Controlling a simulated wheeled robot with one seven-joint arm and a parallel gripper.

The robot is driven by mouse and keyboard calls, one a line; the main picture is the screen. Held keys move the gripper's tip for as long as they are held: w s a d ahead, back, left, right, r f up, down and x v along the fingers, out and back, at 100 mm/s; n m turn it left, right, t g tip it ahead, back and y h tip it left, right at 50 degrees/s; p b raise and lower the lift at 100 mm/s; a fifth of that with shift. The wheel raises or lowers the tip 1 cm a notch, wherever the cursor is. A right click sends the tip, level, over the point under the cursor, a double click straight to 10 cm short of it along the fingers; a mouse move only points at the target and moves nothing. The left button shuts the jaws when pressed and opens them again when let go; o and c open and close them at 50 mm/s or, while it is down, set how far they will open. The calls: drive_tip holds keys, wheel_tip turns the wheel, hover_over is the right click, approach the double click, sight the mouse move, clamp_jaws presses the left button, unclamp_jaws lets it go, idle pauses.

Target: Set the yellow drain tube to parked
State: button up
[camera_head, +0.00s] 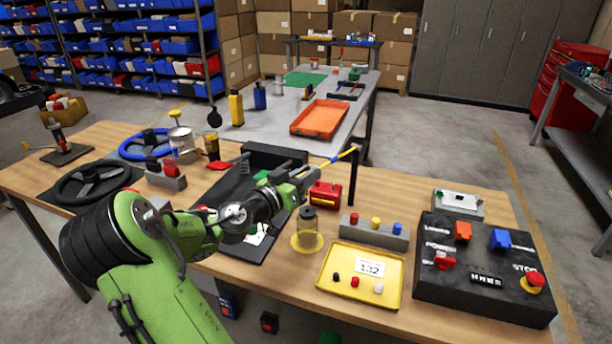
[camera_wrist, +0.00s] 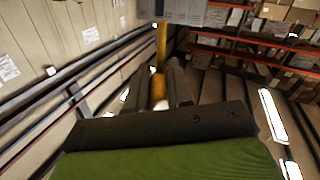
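The yellow drain tube (camera_head: 342,157) is a thin yellow rod in the head view, slanting up to the right from my gripper to the top of a thin black post (camera_head: 352,183). A small blue part shows along it near the gripper. In the wrist view the tube (camera_wrist: 161,45) runs straight out between the two dark fingers. My gripper (camera_wrist: 160,84) appears shut on the tube, with a finger close against each side. In the head view my gripper (camera_head: 304,173) is above the wooden bench, and its fingertips are small there. No parked marking can be made out.
On the wooden bench (camera_head: 225,262) are a red box (camera_head: 325,194), a glass jar on a yellow base (camera_head: 308,230), a yellow tray (camera_head: 330,291) and a black switch panel (camera_head: 455,301). Steering wheels lie at left. An orange tray (camera_head: 320,117) sits on the grey table behind.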

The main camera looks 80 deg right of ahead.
clamp_jaws()
